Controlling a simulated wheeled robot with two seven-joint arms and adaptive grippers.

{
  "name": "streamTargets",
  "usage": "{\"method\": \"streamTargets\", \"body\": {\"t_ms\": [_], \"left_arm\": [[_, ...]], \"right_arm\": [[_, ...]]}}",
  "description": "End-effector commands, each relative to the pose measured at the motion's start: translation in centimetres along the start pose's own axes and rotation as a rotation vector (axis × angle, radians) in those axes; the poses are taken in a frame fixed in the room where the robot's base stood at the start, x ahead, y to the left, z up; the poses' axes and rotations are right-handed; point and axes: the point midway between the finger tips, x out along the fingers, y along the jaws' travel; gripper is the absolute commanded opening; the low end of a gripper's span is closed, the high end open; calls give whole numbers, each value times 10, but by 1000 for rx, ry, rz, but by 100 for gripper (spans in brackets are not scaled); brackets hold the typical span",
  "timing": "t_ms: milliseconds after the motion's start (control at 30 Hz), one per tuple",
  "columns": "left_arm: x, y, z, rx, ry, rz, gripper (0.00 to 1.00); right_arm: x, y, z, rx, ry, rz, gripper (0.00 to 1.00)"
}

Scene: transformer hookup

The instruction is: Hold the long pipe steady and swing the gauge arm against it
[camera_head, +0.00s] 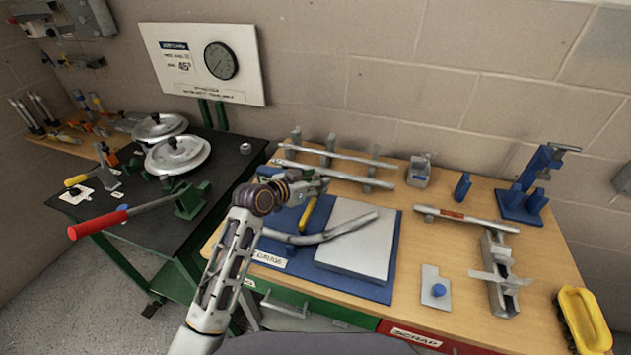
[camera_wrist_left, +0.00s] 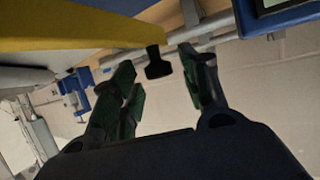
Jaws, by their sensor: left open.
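The blue gauge board (camera_head: 378,292) lies on the wooden bench and carries a grey plate (camera_head: 358,255). A long grey bent pipe (camera_head: 325,233) lies across the board and the plate's edge. The yellow gauge arm (camera_head: 308,213) lies on the board behind the pipe, partly hidden by my left gripper. My left gripper (camera_head: 308,187) is above the back left of the board. In the left wrist view, my left gripper (camera_wrist_left: 166,98) is open and empty, with a yellow bar (camera_wrist_left: 75,38) and its dark end piece close to the fingers. My right gripper is not in view.
Straight pipes (camera_head: 335,174) rest on supports behind the board. A red-labelled pipe (camera_head: 465,218), a blue stand (camera_head: 522,200) and a grey fixture (camera_head: 497,272) stand right. A black table (camera_head: 130,235) at left carries a red-handled bender (camera_head: 98,223).

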Motion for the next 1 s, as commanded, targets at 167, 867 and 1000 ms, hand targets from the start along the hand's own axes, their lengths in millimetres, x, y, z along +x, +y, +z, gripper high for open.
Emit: {"method": "streamTargets", "body": {"t_ms": [167, 867, 1000], "left_arm": [[5, 0, 0, 0, 0, 0, 45], [5, 0, 0, 1, 0, 0, 0], [5, 0, 0, 1, 0, 0, 0]], "right_arm": [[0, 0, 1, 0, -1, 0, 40], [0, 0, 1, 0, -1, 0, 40], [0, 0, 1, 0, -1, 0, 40]]}}
